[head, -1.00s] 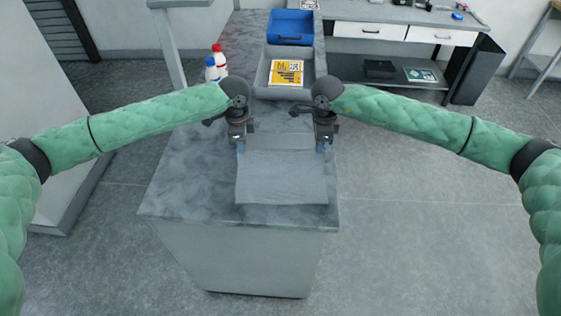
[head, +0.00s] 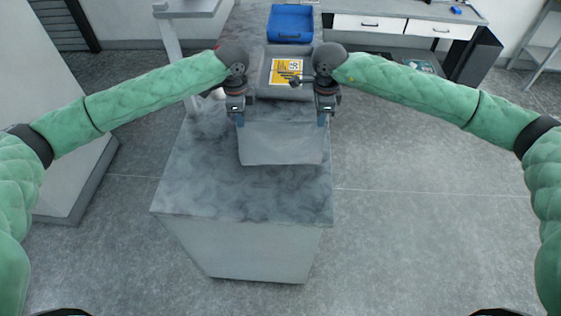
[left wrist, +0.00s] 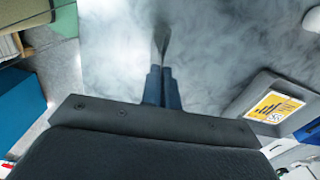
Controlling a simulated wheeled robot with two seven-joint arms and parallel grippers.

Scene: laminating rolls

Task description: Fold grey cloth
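The grey cloth (head: 281,146) hangs between my two grippers in the head view, over the marbled grey table. Its lower edge is a little bowed, and I cannot tell whether it touches the table. My left gripper (head: 240,121) is shut on its upper left corner. My right gripper (head: 322,119) is shut on its upper right corner. In the left wrist view, the fingers of my left gripper (left wrist: 163,86) are close together, with a thin grey strip of the cloth (left wrist: 161,40) seen nearly edge-on beyond them.
A grey tray (head: 264,72) holding a yellow booklet (head: 286,70) stands behind the grippers, with a blue bin (head: 290,24) beyond it. The tabletop (head: 250,192) in front of the cloth is bare. A white bottle (head: 218,93) is mostly hidden by my left arm.

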